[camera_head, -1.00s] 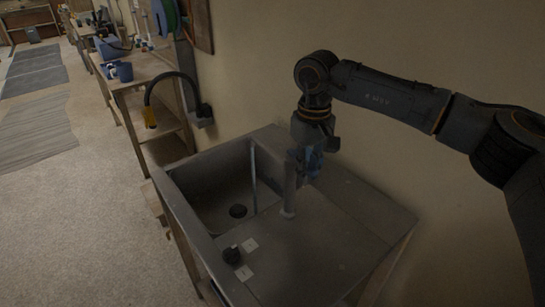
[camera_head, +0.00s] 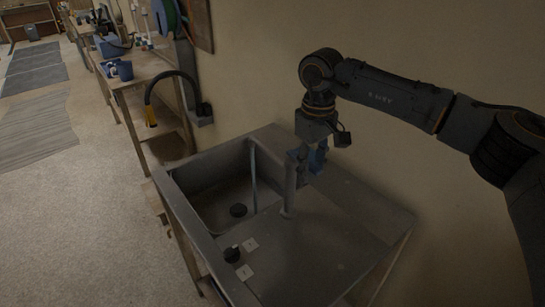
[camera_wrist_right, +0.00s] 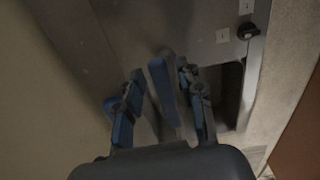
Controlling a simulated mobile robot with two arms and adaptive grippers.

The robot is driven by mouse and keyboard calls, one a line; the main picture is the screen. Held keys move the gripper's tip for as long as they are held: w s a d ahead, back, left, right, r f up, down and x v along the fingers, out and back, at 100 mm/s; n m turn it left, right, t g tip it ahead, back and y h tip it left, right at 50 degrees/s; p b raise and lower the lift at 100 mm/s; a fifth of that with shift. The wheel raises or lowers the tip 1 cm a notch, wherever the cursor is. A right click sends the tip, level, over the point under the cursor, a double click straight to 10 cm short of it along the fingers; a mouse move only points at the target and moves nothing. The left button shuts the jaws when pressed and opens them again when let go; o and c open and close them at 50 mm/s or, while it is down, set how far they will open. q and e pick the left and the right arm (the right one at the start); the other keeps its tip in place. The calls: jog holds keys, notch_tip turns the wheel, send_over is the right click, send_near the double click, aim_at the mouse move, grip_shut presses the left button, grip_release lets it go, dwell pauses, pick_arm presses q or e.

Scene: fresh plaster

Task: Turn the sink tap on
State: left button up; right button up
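The metal sink (camera_head: 345,235) stands against the wall, its basin on the left. The tap (camera_head: 288,195) is an upright grey post at the basin's right edge. A thin pale vertical strip (camera_head: 254,170) shows over the basin; I cannot tell if it is water or part of the tap. A black knob (camera_head: 232,254) sits on the front, beside two white labels; it also shows in the right wrist view (camera_wrist_right: 248,31). My right gripper (camera_head: 308,168) points down, open, just behind the tap's top. In the wrist view, the tap (camera_wrist_right: 163,85) appears between its fingers (camera_wrist_right: 160,72); contact is unclear. My left gripper is out of view.
The wall (camera_head: 400,80) is close behind my right arm. A wooden bench (camera_head: 145,75) with blue mugs (camera_head: 120,70) stands to the left. The floor at left is open.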

aim_at(312, 164)
notch_tip(312, 164, up, 11)
jog(key=p, duration=0.7)
